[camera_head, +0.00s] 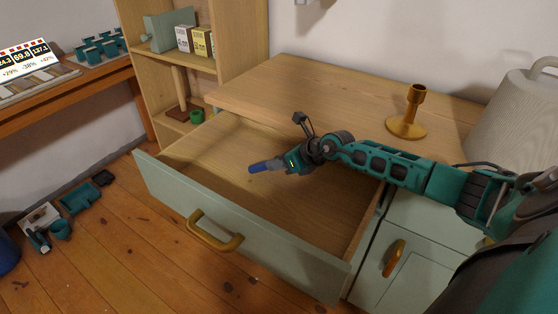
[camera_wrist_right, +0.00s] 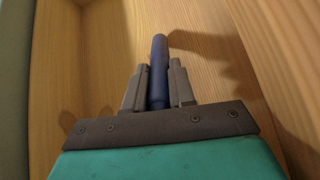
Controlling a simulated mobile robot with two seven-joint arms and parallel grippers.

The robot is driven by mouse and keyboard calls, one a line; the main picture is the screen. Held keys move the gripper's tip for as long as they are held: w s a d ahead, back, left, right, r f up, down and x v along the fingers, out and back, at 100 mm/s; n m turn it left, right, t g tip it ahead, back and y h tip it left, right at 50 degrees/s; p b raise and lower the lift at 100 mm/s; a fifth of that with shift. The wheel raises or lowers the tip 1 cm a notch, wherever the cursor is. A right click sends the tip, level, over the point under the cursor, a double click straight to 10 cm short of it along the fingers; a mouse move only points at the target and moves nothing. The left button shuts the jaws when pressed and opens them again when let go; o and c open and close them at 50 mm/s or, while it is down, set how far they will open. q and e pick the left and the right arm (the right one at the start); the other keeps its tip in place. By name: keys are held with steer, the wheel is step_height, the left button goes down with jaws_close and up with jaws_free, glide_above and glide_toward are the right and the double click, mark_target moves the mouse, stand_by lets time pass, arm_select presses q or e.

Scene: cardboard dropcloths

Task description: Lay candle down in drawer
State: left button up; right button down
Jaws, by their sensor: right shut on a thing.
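The candle (camera_wrist_right: 158,60) is a dark blue stick. It is held between the two fingers of my right gripper (camera_wrist_right: 158,88) in the right wrist view. In the head view the blue candle (camera_head: 261,167) sticks out to the left from my right gripper (camera_head: 279,164), lying roughly level. The gripper is inside the outline of the open drawer (camera_head: 180,194), above its wooden floor. I cannot tell whether the candle touches the floor. The drawer looks otherwise empty. My left gripper is not in view.
A brass candle holder (camera_head: 408,117) stands on the dresser top (camera_head: 290,90). The drawer front has a brass handle (camera_head: 214,231). A wooden shelf (camera_head: 150,65) with boxes stands behind left.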

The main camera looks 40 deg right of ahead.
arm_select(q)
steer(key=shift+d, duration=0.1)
arm_select(e)
steer(key=shift+f, duration=0.1)
steer(key=c, duration=0.9)
jaws_free()
steer(key=shift+o, duration=0.2)
steer(key=shift+s+d+r, duration=0.2)
steer(key=shift+s+r, duration=0.1)
steer(key=shift+s, duration=0.1)
arm_select(q)
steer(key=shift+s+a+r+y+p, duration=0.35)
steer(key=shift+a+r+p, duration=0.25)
steer(key=shift+p, duration=0.95)
arm_select(e)
steer(key=v, duration=1.1)
steer(key=shift+s+r, duration=0.3)
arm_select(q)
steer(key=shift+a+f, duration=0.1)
arm_select(e)
steer(key=shift+d, duration=0.1)
